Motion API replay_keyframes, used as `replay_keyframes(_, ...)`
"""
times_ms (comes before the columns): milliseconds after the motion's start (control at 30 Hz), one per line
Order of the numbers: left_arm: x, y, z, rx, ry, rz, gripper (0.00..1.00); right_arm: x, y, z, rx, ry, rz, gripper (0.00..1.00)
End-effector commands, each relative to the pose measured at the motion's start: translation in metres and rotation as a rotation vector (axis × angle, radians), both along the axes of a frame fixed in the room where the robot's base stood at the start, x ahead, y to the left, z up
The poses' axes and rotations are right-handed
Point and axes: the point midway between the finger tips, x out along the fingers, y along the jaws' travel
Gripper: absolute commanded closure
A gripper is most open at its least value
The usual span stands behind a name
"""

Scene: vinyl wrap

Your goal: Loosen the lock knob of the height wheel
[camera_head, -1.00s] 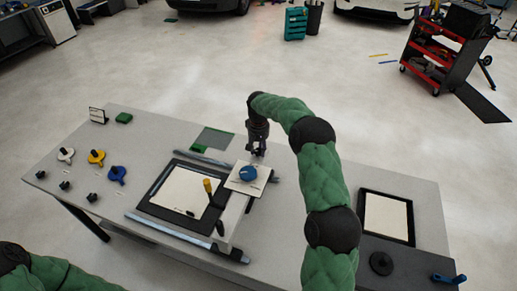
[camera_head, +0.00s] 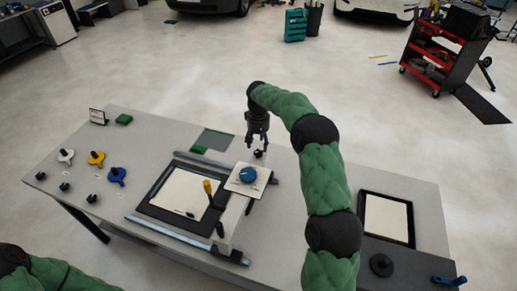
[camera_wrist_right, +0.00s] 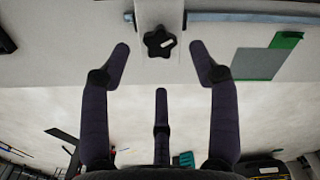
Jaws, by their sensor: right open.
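The lock knob (camera_head: 258,153) is a small black star-shaped knob at the far edge of the white plate with the blue height wheel (camera_head: 248,175). In the right wrist view the lock knob (camera_wrist_right: 159,41) shows a small white mark and sits between the fingertips as seen from there. My right gripper (camera_head: 257,143) is open, with its fingers spread and pointing down just above the knob; they look apart from it. The right wrist view shows the open right gripper (camera_wrist_right: 160,52) holding nothing. My left gripper is out of view.
The plate is on a beam over a black-framed board (camera_head: 180,193) on the grey table (camera_head: 300,200). A yellow-handled tool (camera_head: 208,187) stands beside the beam. White, yellow and blue (camera_head: 117,175) knobs lie at left. A framed panel (camera_head: 387,217) lies at right.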

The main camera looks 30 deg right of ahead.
Motion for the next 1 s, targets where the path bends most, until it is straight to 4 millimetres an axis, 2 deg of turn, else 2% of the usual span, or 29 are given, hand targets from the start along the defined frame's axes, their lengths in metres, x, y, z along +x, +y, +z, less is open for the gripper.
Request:
replay_keyframes(33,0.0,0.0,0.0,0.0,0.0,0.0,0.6,0.001,0.0,0.012,0.0,-0.004,0.0,0.39)
replay_keyframes(200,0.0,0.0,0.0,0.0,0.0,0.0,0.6,0.001,0.0,0.044,-0.001,-0.003,0.001,0.39)
replay_keyframes(400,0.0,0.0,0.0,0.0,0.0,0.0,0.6,0.0,0.001,0.067,0.0,0.0,0.003,0.39)
replay_keyframes(600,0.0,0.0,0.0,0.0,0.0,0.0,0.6,0.0,0.0,0.075,0.0,0.0,0.002,0.39)
replay_keyframes(1000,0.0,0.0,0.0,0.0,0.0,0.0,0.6,0.0,0.0,0.075,0.0,0.001,0.002,0.39)
